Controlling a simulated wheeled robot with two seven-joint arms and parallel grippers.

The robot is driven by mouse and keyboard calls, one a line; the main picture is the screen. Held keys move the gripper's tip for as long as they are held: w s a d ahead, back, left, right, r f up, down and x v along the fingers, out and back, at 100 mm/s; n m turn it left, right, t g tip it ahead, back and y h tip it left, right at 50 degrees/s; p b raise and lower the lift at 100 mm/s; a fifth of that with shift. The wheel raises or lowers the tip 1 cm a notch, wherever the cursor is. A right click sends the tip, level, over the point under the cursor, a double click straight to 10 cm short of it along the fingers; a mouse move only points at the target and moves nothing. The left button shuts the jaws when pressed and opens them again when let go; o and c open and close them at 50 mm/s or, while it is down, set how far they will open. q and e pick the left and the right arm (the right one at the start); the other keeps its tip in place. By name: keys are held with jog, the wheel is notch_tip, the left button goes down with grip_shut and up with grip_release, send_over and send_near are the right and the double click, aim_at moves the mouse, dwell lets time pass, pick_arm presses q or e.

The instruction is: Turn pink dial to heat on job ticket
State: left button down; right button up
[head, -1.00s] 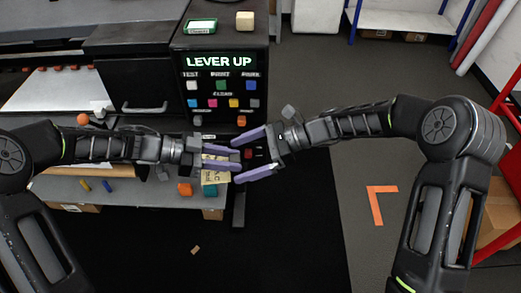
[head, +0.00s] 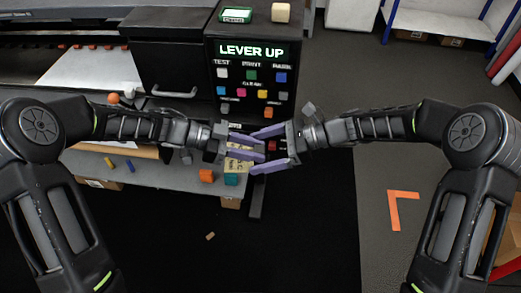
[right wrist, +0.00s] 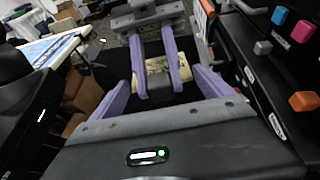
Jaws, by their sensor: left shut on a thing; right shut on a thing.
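A yellowish job ticket (head: 238,165) with dark print is between my two grippers in front of the machine; its writing is too small to read. It also shows in the right wrist view (right wrist: 157,66). My left gripper (head: 262,147) and right gripper (head: 254,150) face each other, purple fingers overlapping, both shut on the ticket, which the fingers partly hide. The pink dial (head: 242,93) is a small block on the black control panel (head: 213,50), behind and above the grippers. It also shows in the right wrist view (right wrist: 303,31). Neither gripper touches it.
The panel screen (head: 251,50) reads "LEVER UP", with several coloured knobs below it. A grey shelf (head: 165,176) holds an orange block (head: 207,176) and a teal block (head: 232,180). Open floor with an orange corner mark (head: 394,212) lies at the right.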

jog(key=shift+c, duration=0.7)
pick_arm(q)
jog(key=c, duration=1)
grip_release()
pick_arm(e)
jog(key=shift+c, duration=0.2)
pick_arm(q)
jog(key=shift+o, duration=0.2)
jog(key=v, duration=1.2)
jog(key=shift+f, duration=0.1)
